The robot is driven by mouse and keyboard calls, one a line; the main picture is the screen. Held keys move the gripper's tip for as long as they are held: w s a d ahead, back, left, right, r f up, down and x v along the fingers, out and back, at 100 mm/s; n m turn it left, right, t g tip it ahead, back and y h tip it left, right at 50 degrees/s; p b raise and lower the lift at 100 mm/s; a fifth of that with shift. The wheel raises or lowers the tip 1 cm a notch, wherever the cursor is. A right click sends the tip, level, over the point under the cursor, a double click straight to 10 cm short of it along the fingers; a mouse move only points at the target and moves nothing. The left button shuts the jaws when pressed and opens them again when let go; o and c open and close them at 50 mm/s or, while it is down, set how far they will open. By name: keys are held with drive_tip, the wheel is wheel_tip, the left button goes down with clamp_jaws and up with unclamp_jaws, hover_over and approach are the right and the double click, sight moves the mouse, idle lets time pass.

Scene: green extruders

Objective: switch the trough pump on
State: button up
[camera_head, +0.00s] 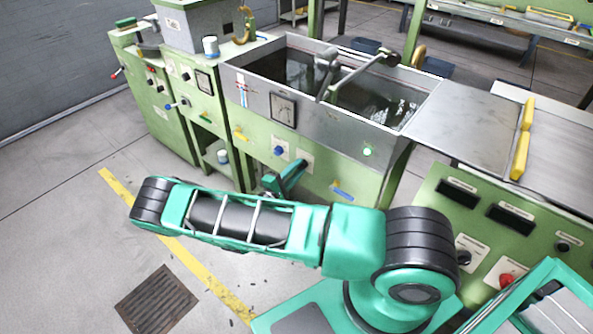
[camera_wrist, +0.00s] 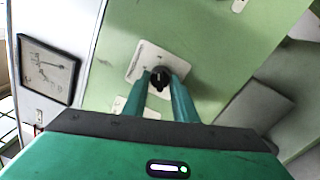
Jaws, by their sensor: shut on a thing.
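The trough (camera_head: 268,90) is a steel tank of dark water on a green cabinet. A black rotary knob (camera_wrist: 160,76) sits on a white switch plate (camera_wrist: 143,58) on the cabinet's green front. My gripper (camera_wrist: 160,84) has one finger on each side of this knob and is shut on it. In the head view my gripper (camera_head: 298,168) is at the front panel, just below the right switch plate (camera_head: 305,157), and hides the knob. A pale green lamp (camera_head: 367,152) is farther right on the panel.
A blue knob (camera_head: 280,151) on its own plate is just left of my gripper. A square gauge (camera_head: 283,109) is above it and also shows in the wrist view (camera_wrist: 47,68). A control panel with a red button (camera_head: 506,280) stands at right. Floor at left is open.

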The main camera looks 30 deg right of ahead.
drive_tip(key=shift+a, duration=0.1)
drive_tip(key=o, duration=1)
drive_tip(key=shift+o, duration=0.2)
drive_tip(key=v, duration=1)
drive_tip(key=shift+a, duration=0.35)
drive_tip(key=shift+s, duration=0.1)
